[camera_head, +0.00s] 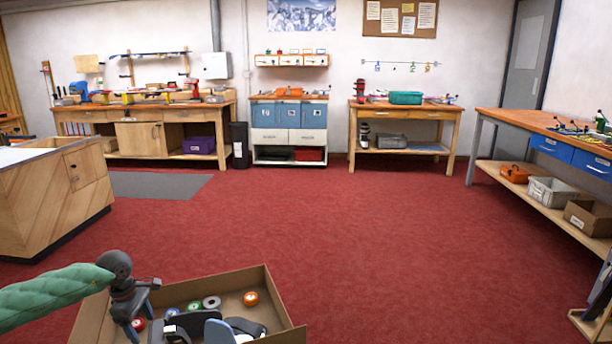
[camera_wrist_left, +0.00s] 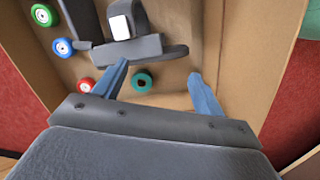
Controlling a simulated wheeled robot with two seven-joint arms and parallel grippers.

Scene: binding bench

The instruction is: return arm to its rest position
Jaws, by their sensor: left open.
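My left arm, in a green padded sleeve, comes in from the left in the head view. Its dark left gripper (camera_head: 133,306) is over the left part of an open cardboard box (camera_head: 88,318). In the left wrist view the two blue fingers of the left gripper (camera_wrist_left: 158,68) are spread apart with nothing held between them. A teal roll (camera_wrist_left: 142,82) shows between and beyond the fingers, inside the box (camera_wrist_left: 240,60). My right gripper is not in view.
The box holds several coloured rolls, such as an orange one (camera_head: 250,298), and dark items. A wooden cabinet (camera_head: 58,190) stands at left. Workbenches line the back wall and a long bench (camera_head: 540,128) stands at right. The red floor (camera_head: 330,230) between is clear.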

